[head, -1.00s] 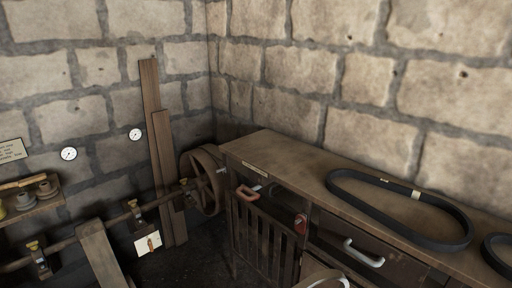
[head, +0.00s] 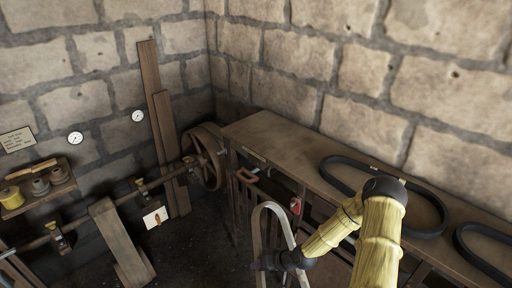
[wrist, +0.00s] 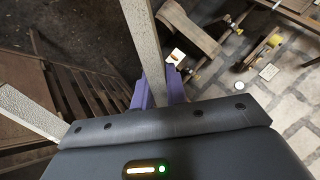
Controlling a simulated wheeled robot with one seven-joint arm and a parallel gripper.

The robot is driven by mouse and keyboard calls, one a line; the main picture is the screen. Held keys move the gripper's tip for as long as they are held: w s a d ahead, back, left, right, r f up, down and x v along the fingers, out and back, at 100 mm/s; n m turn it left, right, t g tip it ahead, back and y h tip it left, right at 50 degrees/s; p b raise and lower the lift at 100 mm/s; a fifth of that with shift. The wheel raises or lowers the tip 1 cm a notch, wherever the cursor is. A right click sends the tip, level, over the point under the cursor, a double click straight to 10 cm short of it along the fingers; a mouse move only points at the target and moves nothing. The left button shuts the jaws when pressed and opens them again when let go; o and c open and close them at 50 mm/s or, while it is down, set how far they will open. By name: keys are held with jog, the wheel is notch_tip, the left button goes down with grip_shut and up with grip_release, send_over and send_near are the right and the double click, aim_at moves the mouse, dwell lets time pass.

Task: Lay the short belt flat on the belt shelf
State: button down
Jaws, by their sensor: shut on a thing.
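A pale belt loop (head: 257,225), which I take as the short belt, stands upright in my gripper (head: 268,262), in front of the cabinet. My gripper is shut on the loop's lower part. In the wrist view, purple fingers (wrist: 160,88) close on one pale strand, and another strand (wrist: 28,112) runs at the left. The bench top that serves as the belt shelf (head: 265,130) is brown wood along the wall. A long black belt (head: 336,184) lies flat on it, partly hidden by my yellow arm. The bench top's left end is bare.
Another black belt (head: 462,238) lies at the bench's right end. A spoked wheel (head: 204,158) and shaft stand left of the cabinet, with planks (head: 151,85) against the wall. The floor between is dark and open.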

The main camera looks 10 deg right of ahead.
jog(key=s+d+r+n+g+h+p, duration=0.1)
jog(key=d+r+h+p, duration=0.1)
jog(key=r, duration=0.6)
jog(key=s+d+r+n+g+h+p, duration=0.1)
jog(key=d+r+g+h+p, duration=0.1)
jog(key=r+p, duration=0.4)
jog(key=s+d+r+n+g+h+p, duration=0.1)
jog(key=s+d+r+g+h+p, duration=0.1)
jog(key=r, duration=1)
jog(key=d+h+p, duration=0.1)
jog(key=d+p, duration=0.1)
jog(key=shift+d, duration=0.35)
